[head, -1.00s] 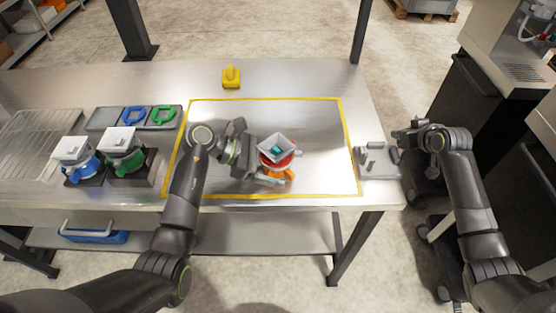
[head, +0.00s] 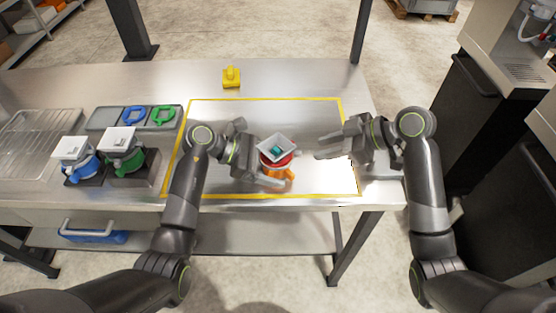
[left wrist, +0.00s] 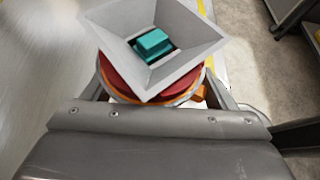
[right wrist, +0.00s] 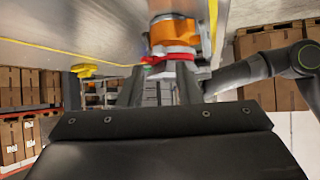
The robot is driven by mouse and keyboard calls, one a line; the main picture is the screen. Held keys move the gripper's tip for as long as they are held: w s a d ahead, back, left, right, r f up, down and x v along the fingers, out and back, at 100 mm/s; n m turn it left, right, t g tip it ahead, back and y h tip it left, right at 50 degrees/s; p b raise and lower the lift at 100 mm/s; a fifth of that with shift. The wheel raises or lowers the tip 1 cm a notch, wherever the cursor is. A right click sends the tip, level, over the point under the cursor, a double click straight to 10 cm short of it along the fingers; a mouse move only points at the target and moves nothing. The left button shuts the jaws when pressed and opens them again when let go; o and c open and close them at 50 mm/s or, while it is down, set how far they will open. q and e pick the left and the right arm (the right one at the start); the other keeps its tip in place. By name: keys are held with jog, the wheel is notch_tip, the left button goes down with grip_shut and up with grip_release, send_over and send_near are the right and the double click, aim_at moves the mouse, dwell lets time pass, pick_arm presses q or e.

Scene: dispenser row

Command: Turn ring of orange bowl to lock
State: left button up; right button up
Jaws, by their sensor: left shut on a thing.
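The orange bowl (head: 290,174) stands upright inside the yellow outline on the table. A red ring (head: 284,163) is above it, and a grey square hopper (head: 268,142) with a teal block (head: 277,151) inside tops the stack. The left wrist view shows the hopper (left wrist: 112,15) and red ring (left wrist: 122,84) between my fingers. My left gripper (head: 272,173) is shut on the orange bowl from the left. My right gripper (head: 321,147) is open and empty to its right, fingers towards the stack. The right wrist view shows the orange bowl (right wrist: 175,36) and red ring (right wrist: 172,58) beyond the fingertips, apart from them.
Blue (head: 83,163) and green (head: 124,158) dispensers stand on the left. Behind them a grey tray (head: 101,119) holds blue and green ring-shaped pieces. A yellow piece (head: 231,77) sits at the back. A grey fixture on the right is largely hidden by my right arm.

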aim_at(301, 156)
jog(key=x, duration=0.6)
jog(key=shift+a+f, duration=0.1)
jog(key=shift+a, duration=0.05)
pick_arm(q)
jog(key=shift+s+d, duration=0.15)
pick_arm(e)
jog(key=shift+a+f, duration=0.15)
jog(key=shift+f, duration=0.05)
pick_arm(q)
jog(key=shift+r, duration=0.1)
pick_arm(e)
jog(key=shift+f, duration=0.15)
jog(key=shift+s, duration=0.1)
jog(key=shift+s+f, duration=0.1)
jog(key=shift+s, duration=0.25)
jog(key=shift+s+a, duration=0.15)
jog(key=shift+a, duration=0.05)
jog(key=shift+s+r, duration=0.15)
jog(key=shift+r, duration=0.1)
